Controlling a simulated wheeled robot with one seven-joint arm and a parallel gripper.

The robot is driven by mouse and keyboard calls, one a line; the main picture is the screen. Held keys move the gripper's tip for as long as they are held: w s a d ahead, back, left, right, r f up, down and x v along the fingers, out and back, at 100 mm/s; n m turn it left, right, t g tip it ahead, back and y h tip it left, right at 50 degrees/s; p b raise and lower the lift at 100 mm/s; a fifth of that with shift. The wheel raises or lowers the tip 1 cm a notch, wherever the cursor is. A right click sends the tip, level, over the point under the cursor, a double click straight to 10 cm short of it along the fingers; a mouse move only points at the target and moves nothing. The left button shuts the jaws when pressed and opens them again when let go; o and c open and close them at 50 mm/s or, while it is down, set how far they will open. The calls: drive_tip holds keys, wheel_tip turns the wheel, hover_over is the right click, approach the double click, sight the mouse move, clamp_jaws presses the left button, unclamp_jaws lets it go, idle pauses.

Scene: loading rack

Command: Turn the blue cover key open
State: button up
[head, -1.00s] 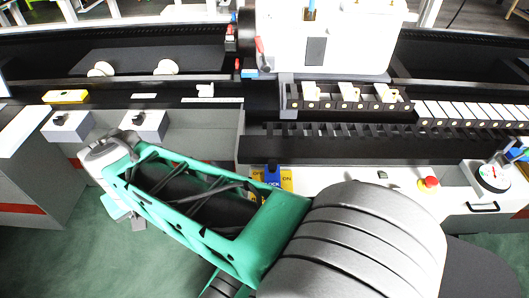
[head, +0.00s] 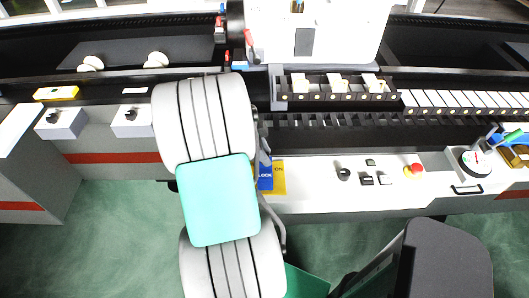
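The blue cover key's place is on the front panel at a yellow plate (head: 280,178) marked ON. A blue patch marked LOCK (head: 265,178) shows at the plate's left part, just right of my arm. My arm covers the left side of the plate, so the key's turn position cannot be told. My arm's banded pale links and teal joint fill the middle of the head view. I cannot make out my gripper or its fingertips.
The white front panel (head: 320,200) holds a black knob (head: 344,174), small buttons and a red stop button (head: 414,170). A round dial (head: 476,164) is at the right. A rack of slots (head: 335,92) lies behind. Two small grey boxes stand left.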

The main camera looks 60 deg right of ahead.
drive_tip(key=shift+c, duration=0.4)
clamp_jaws()
